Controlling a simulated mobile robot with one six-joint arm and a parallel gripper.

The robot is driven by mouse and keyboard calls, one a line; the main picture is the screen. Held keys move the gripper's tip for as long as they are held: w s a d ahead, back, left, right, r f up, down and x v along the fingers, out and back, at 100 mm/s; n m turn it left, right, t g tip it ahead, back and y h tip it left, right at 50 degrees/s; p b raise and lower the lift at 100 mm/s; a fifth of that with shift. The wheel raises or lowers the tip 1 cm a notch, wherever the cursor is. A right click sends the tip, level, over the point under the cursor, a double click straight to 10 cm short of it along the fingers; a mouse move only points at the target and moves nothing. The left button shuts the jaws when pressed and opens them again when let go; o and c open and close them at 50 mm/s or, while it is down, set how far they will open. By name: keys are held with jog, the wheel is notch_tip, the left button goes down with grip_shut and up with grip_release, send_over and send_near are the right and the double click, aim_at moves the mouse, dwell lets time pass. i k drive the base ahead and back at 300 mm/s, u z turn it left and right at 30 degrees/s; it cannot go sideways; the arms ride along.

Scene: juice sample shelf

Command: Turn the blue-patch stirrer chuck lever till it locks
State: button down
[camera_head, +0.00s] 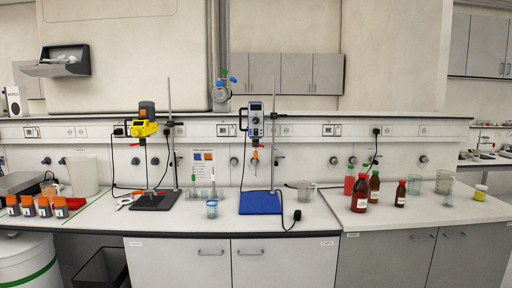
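A blue-and-grey overhead stirrer (255,119) hangs on a thin upright stand at the middle of the bench. Its stand rises from a flat blue base (260,202). A small orange part (255,155) shows below the stirrer body, where the chuck would be; its lever angle is too small to tell. A second stirrer (144,128), yellow and black, is on a stand to the left with a dark base (156,200). My gripper is not in view.
A small glass beaker (212,209) stands left of the blue base, with a black plug on a cable (297,216) to its right. Brown bottles (360,194) stand farther right. Bench front around the blue base is mostly clear.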

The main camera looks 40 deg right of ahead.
aim_at(255, 143)
jog(key=u, duration=0.2)
jog(key=i, duration=1.25)
jog(key=u, duration=0.2)
